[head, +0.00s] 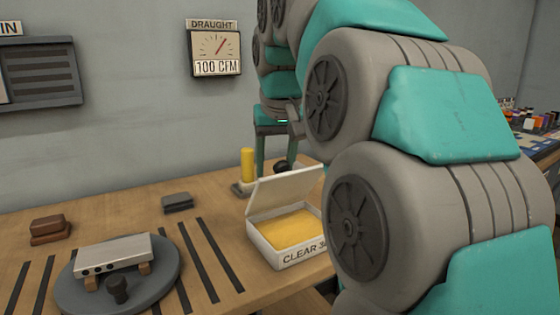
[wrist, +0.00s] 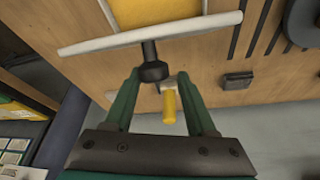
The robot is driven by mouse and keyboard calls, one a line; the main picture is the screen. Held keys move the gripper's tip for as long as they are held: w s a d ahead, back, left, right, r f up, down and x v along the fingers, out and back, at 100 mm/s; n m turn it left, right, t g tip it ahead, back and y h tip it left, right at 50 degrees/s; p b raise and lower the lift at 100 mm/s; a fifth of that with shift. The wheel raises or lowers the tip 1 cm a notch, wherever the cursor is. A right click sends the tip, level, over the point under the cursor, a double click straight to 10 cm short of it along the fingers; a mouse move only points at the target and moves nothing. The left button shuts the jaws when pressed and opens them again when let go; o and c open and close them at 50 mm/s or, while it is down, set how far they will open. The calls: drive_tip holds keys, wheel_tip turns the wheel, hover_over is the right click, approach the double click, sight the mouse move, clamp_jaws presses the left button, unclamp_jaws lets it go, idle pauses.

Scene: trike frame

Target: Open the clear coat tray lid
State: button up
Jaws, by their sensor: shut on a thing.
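The clear coat tray (head: 283,261) is a white box marked "CLEAR", with a yellow fill (head: 292,228), on the wooden bench. Its white lid (head: 283,189) is raised and tilted up along the tray's back side. In the wrist view the lid (wrist: 165,33) shows nearly edge-on, with some yellow fill (wrist: 140,12) beyond. A dark knob (wrist: 153,70) on a short stem sticks out from the lid. My gripper (wrist: 160,78) is shut on this knob. In the head view my gripper (head: 276,158) is behind the lid, and the knob is partly hidden.
A yellow cylinder (head: 247,165) stands close left of my gripper. A small grey block (head: 177,203), a brown block (head: 47,228) and a round grey fixture (head: 168,272) holding a metal bar lie left. My arm hides the bench's right side.

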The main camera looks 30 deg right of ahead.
sight(277, 167)
drive_tip(key=o, duration=0.4)
drive_tip(key=shift+a, duration=0.2)
drive_tip(key=shift+o, duration=0.6)
drive_tip(key=shift+d+r, duration=0.1)
drive_tip(key=shift+d, duration=0.05)
drive_tip(key=shift+r, duration=0.1)
drive_tip(key=shift+v, duration=0.95)
drive_tip(key=p+v, duration=0.1)
drive_tip(key=v, duration=0.4)
drive_tip(key=shift+r, duration=0.2)
drive_tip(key=shift+s+r, duration=0.1)
